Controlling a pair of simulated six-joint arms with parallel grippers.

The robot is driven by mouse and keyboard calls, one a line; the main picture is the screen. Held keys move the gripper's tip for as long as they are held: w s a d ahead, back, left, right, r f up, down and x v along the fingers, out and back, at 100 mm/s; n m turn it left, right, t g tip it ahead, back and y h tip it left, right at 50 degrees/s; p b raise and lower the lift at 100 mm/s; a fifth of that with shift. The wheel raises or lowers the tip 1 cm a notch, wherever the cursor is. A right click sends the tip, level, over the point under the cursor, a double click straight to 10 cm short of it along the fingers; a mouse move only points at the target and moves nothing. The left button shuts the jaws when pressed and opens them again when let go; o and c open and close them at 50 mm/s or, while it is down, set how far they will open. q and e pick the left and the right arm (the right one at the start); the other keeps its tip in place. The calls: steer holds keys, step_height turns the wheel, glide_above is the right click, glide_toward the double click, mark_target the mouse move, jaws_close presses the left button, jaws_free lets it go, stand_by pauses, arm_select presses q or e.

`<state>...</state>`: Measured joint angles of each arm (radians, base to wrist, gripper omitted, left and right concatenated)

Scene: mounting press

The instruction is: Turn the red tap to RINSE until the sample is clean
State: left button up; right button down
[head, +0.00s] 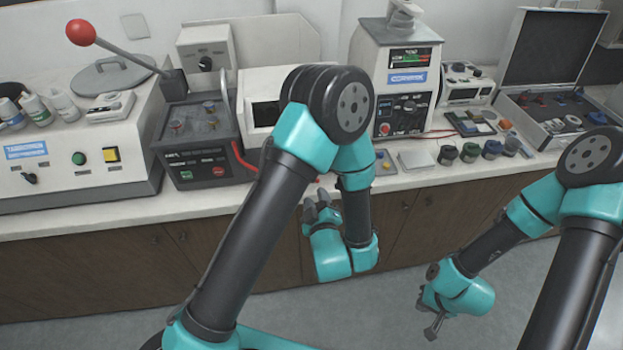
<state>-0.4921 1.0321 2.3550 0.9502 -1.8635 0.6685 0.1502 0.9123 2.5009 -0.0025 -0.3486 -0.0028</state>
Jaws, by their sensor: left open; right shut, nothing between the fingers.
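A small red knob (177,127) that may be the red tap sits on top of a dark machine (212,160) at the left. A blue knob (209,107) stands beside it. I cannot read a RINSE mark or make out the sample. My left gripper (318,204) is open and empty, in front of the bench and well to the right of the red knob. My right gripper (435,329) is shut and empty, low over the floor at the right, far from the bench.
A white machine (70,165) with bottles (38,108) on top stands at far left. A white unit (396,75), several small jars (470,152) and an open case (550,110) fill the right. My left arm covers the bench's middle.

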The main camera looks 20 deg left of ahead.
arm_select(q)
steer(key=x, duration=0.7)
steer(key=shift+w+a, duration=0.15)
steer(key=shift+w, duration=0.15)
jaws_close()
